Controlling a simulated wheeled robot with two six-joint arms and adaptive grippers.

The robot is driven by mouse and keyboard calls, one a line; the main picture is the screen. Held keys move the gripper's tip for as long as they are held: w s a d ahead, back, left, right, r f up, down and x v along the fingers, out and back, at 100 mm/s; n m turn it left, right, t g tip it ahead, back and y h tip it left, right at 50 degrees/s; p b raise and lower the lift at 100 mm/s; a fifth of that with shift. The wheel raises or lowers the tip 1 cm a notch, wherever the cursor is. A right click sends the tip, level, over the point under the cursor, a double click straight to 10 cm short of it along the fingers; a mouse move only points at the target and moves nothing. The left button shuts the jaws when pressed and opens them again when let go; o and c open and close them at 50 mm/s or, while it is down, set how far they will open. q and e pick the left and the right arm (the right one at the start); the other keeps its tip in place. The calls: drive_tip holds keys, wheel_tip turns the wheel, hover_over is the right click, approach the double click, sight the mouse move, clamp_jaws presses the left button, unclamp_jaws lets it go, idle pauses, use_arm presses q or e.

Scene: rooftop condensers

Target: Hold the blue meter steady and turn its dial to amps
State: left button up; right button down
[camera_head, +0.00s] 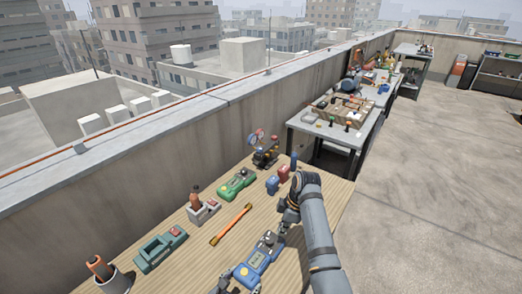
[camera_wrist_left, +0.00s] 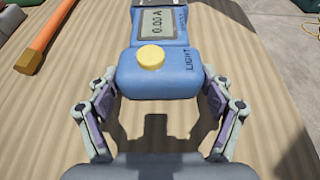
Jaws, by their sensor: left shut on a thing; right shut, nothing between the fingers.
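The blue meter (camera_head: 258,262) lies on the near wooden table. In the left wrist view its body (camera_wrist_left: 158,80) shows a yellow button (camera_wrist_left: 151,58), the word LIGHT and a screen (camera_wrist_left: 157,24) reading 0.00 A. My left gripper (camera_head: 242,281) is shut on the meter's near end, with a finger on each side (camera_wrist_left: 160,85). My right gripper (camera_head: 284,222) is shut and empty beside the meter's far end. I cannot make out the dial's setting; the dial is outside the wrist view and small in the head view.
An orange-handled tool (camera_head: 230,224), a green meter (camera_head: 236,185), a teal case (camera_head: 160,248) and a holder with a brown-handled tool (camera_head: 203,210) lie to the left. Small blue (camera_head: 272,185) and red (camera_head: 283,173) items stand beyond. A cluttered grey table (camera_head: 350,137) stands further back.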

drive_tip(key=shift+r, duration=0.4)
use_arm(q)
drive_tip(key=o, duration=1.5)
drive_tip(key=shift+a+r, duration=0.1)
drive_tip(key=p+v, duration=0.2)
drive_tip(key=v, duration=0.7)
drive_tip(key=shift+p, duration=0.3)
use_arm(e)
drive_tip(key=v, duration=0.2)
drive_tip(key=shift+a+r, duration=0.25)
drive_tip(key=shift+r, duration=0.1)
